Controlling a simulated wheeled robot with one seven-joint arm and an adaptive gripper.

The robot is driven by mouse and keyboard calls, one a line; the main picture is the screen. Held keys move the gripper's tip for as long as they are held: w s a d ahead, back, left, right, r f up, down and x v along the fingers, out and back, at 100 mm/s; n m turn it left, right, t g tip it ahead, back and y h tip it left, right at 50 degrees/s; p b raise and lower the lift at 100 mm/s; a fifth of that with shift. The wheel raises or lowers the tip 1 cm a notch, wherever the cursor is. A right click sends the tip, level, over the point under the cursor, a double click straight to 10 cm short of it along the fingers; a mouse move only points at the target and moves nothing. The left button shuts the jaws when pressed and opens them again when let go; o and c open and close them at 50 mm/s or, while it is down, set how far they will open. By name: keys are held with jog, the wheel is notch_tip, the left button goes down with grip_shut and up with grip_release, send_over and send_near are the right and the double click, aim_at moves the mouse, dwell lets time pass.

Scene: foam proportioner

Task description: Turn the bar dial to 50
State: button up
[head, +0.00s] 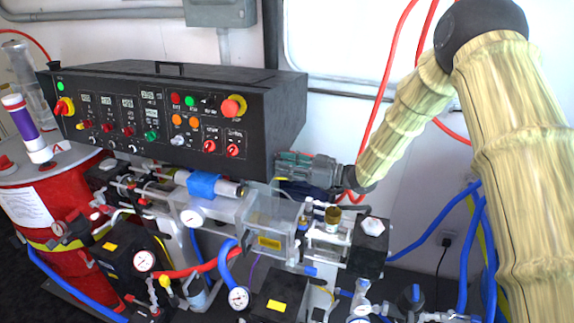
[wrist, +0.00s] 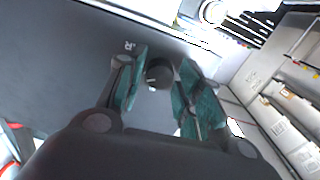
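A small round black dial (wrist: 160,73) with a light mark sits on a dark grey face in the wrist view. A white letter that looks like an R shows beside it; the rest of the label and any scale are hidden or too small to read. My gripper (wrist: 164,62) is open, with its teal fingers on either side of the dial and a visible gap at each side. In the head view my gripper (head: 282,166) points left at the lower right side of the black control box (head: 285,105); the dial is not visible there.
The box's front carries several knobs, lights and displays, with a red and yellow stop button (head: 234,106). Below my gripper stand a clear tank (head: 270,222), gauges and hoses. A red hose (head: 385,80) hangs near my arm. A red drum (head: 55,215) stands at left.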

jog(key=shift+o, duration=0.5)
jog(key=shift+d, duration=0.1)
jog(key=v, duration=1.2)
jog(key=shift+r, duration=0.1)
